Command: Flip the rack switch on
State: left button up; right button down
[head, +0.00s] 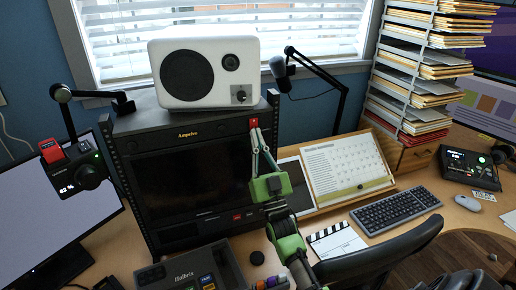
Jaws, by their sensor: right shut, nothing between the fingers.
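The black equipment rack (181,133) stands on the desk, with a pale label on its top panel and a dark front below. A small red part (253,122) shows at its upper right, at the tips of my right gripper (255,132). It looks like the rack switch, but its on or off position is too small to tell. My right gripper has a green body and thin grey fingers. It points up along the rack's right side with its fingers shut and empty. I cannot tell whether the tips touch the red part. My left gripper is out of view.
A white speaker (208,67) sits on top of the rack. A desk microphone (278,66) on a black arm stands behind at right. A calendar board (343,166), keyboard (396,209) and clapperboard (337,241) lie right of my arm. A monitor (55,216) stands at left.

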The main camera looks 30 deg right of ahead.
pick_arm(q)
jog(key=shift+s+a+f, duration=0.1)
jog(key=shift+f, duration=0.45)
pick_arm(e)
jog(key=shift+w+f+t, duration=0.1)
jog(key=shift+t, duration=0.2)
jog(key=v, duration=1.2)
